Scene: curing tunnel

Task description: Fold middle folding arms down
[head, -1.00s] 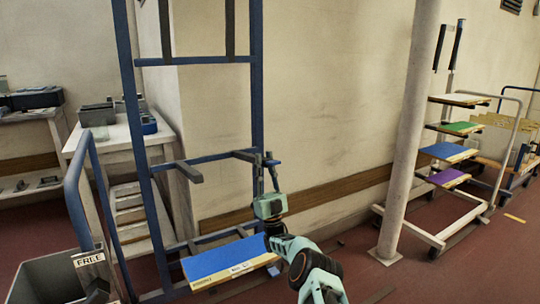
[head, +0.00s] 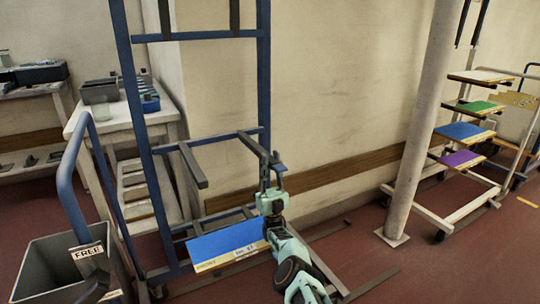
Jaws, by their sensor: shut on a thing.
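A tall blue rack (head: 265,85) stands in front of the wall. Its left middle folding arm (head: 193,167) is a dark bar that juts forward and slopes down. Its right middle folding arm (head: 252,145) also slopes forward and down. My gripper (head: 273,167) is shut on the front end of the right middle arm. My fingers partly hide that end. The upper folding arms (head: 234,16) hang upright against the rack, cut off by the picture's top edge.
A blue board (head: 226,244) lies on the rack's lower arms, beneath the middle arms and beside my arm. A white post (head: 424,120) and a shelf cart stand to the right. A grey bin (head: 50,262) and a white table (head: 95,122) are at left.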

